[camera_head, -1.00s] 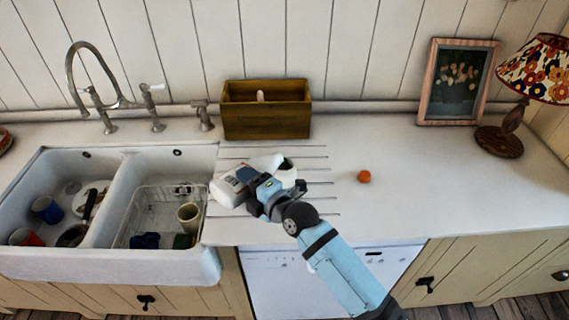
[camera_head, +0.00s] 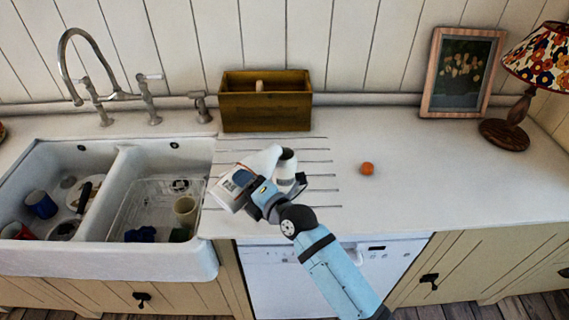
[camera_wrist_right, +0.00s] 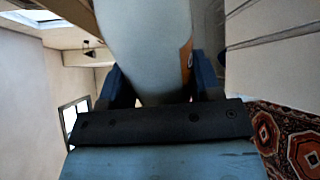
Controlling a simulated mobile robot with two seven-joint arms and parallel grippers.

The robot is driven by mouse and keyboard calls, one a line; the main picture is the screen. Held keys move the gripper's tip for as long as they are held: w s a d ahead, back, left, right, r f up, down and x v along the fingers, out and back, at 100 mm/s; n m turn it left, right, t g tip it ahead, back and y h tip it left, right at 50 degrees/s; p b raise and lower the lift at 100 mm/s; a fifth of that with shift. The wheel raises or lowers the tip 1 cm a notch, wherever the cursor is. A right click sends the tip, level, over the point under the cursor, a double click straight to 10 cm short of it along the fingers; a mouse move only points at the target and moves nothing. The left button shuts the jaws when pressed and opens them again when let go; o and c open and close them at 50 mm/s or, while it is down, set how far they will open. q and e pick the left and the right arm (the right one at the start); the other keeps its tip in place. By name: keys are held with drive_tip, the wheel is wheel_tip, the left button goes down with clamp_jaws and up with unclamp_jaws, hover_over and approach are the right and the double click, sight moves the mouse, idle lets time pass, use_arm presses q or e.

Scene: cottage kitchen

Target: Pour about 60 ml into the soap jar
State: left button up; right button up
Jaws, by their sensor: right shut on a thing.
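In the right wrist view the pale bottle (camera_wrist_right: 145,45) sits between the two dark fingers. I cannot see any liquid or the level in the jar. My left gripper is not in view.
A wooden box (camera_head: 265,108) stands behind, against the wall. A double sink (camera_head: 118,215) with dishes and a rack is at left. An orange ball (camera_head: 367,169) lies to the right. A picture frame (camera_head: 462,72) and lamp (camera_head: 508,125) stand far right. The right counter is mostly clear.

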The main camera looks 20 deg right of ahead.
drive_tip(key=shift+r, duration=0.3)
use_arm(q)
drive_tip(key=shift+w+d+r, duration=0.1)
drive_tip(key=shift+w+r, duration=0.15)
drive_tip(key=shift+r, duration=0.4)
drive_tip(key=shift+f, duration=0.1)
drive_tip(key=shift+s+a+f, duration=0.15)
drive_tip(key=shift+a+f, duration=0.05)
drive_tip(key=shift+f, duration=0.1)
